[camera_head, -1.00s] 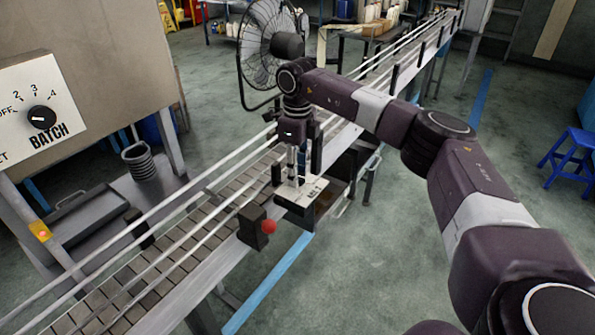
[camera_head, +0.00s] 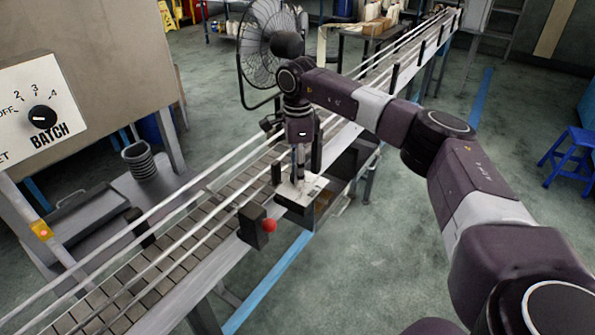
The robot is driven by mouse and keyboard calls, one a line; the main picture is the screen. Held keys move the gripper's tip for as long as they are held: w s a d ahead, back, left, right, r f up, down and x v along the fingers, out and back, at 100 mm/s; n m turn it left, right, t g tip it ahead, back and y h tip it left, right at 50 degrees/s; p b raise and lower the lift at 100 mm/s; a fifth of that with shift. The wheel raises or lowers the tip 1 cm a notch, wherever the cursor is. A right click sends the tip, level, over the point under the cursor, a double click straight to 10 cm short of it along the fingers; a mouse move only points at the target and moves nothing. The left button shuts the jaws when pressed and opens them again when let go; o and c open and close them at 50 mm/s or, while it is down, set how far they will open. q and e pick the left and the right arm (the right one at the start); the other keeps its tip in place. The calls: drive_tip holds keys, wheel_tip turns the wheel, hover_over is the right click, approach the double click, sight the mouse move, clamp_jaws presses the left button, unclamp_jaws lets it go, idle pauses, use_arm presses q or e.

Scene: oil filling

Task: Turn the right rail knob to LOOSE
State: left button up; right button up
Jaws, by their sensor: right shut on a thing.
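The right rail knob sits on a small block with a white labelled plate (camera_head: 313,188) at the near side of the conveyor. My right gripper (camera_head: 298,178) points straight down over this plate and is shut on the knob. The fingers hide most of the knob, and the lettering on the plate is too small to read, so its setting cannot be told. My left gripper is not in view.
The conveyor (camera_head: 175,240) runs from lower left to upper right between pale rails. A dark box with a red button (camera_head: 269,225) stands close to the gripper. A fan (camera_head: 262,45) stands behind. A BATCH dial panel (camera_head: 35,112) is at left.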

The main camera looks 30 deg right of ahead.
drive_tip(key=shift+w+r, duration=0.1)
drive_tip(key=shift+r, duration=0.05)
drive_tip(key=o, duration=1.2)
drive_tip(key=shift+c, duration=0.2)
wheel_tip(320, 180, up, 12)
